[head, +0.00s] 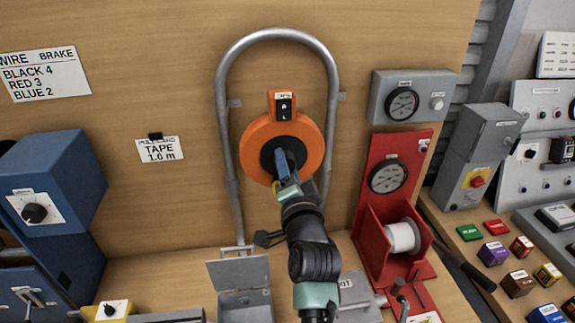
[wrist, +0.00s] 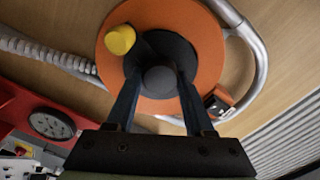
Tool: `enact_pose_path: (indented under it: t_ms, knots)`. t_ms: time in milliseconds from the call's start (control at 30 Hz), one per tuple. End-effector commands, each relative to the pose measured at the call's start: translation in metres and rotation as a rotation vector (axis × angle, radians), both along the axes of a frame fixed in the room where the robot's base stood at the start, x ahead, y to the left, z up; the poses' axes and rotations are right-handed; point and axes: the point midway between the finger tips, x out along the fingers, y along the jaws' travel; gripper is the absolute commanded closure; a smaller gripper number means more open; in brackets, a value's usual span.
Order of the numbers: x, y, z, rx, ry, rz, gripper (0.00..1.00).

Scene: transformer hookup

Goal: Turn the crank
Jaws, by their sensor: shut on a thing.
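The crank is an orange disc (head: 256,150) with a black centre, mounted on the wooden wall below a small orange box with a dark switch (head: 284,108). In the wrist view the orange disc (wrist: 203,40) fills the top middle, with a yellow knob (wrist: 120,40) at its upper left. A round dark hub (wrist: 160,80) sits at its centre. My gripper (head: 284,165) reaches the disc's centre from below. In the wrist view my gripper (wrist: 160,74) has one dark finger on each side of the hub and is shut on it. The fingers hide part of the black centre.
A grey tube hoop (head: 222,100) arches around the disc. A red panel (head: 408,150) with a gauge and a white spool (head: 402,237) stands to the right. An open grey box (head: 240,272) is below, and a blue cabinet (head: 60,180) at left.

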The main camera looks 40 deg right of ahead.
Motion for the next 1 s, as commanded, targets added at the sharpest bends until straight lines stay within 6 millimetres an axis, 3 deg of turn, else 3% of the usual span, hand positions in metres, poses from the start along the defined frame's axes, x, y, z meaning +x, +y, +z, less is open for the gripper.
enact_pose_path:
  t_ms: [500,533,600,700,1000]
  knots:
    - [0.0010,0.0018,-0.0041,0.020,-0.002,0.005,1.00]
    - [0.0010,0.0018,-0.0041,0.020,-0.002,0.005,0.43]
    - [0.0009,0.0017,-0.0041,0.020,-0.002,0.005,0.31]
    - [0.0007,0.0013,-0.0029,0.018,-0.003,0.003,0.17]
    - [-0.0006,0.0012,-0.0012,0.015,-0.007,0.001,0.17]
